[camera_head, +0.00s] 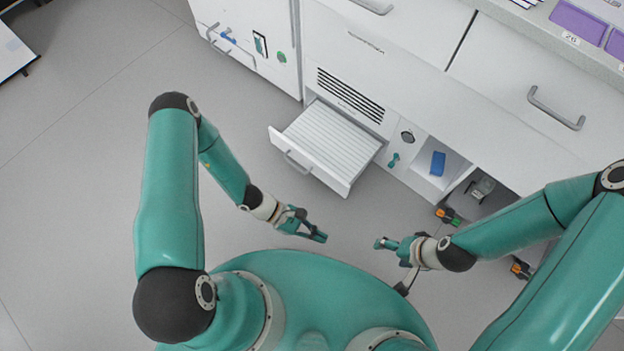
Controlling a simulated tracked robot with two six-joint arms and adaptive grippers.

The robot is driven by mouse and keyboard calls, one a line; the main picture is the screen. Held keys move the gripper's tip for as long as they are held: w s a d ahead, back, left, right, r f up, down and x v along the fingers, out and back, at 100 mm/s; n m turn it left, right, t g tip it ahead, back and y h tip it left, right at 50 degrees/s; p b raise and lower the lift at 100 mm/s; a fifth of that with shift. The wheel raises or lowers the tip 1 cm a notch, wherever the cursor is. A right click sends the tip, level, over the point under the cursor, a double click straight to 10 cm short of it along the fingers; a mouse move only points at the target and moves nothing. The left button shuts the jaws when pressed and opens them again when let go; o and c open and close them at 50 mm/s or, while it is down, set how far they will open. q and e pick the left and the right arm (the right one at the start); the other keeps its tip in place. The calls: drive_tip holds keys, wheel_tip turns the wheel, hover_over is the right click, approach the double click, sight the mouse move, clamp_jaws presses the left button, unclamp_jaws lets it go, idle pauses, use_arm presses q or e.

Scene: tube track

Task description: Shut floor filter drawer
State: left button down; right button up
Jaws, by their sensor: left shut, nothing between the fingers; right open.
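The floor filter drawer (347,183) is white and holds a white pleated filter (331,143). It stands pulled out of the low cabinet, below a dark vent grille (350,96). A grey bar handle (297,163) is on its front face. My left gripper (322,238) is shut and empty, below the drawer front in the picture and apart from it. My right gripper (380,243) is open and empty, to the right of the left one and also apart from the drawer.
Right of the drawer are a round dark knob (407,137), an open niche with a blue block (438,163), and orange-and-black items (447,215) near the floor. A white cabinet (262,70) stands at the upper left. The grey floor (90,130) on the left is clear.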

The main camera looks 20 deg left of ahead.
use_arm(q)
drive_tip(key=w+a+f+n+t+b, duration=0.4)
drive_tip(key=w+f+n+t, duration=0.35)
drive_tip(key=w+f, duration=0.2)
drive_tip(key=n+t+y+b, duration=0.4)
drive_tip(key=n+t+y, duration=0.3)
approach(319, 167)
drive_tip(key=shift+m, duration=0.25)
drive_tip(key=b+x, duration=0.4)
drive_tip(key=x, duration=0.2)
drive_tip(key=shift+f, duration=0.2)
drive_tip(key=shift+w+d+g, duration=0.1)
drive_tip(key=shift+w+g, duration=0.15)
drive_tip(key=shift+w, duration=0.25)
use_arm(e)
wheel_tip(319, 167, down, 15)
drive_tip(key=shift+r, duration=0.15)
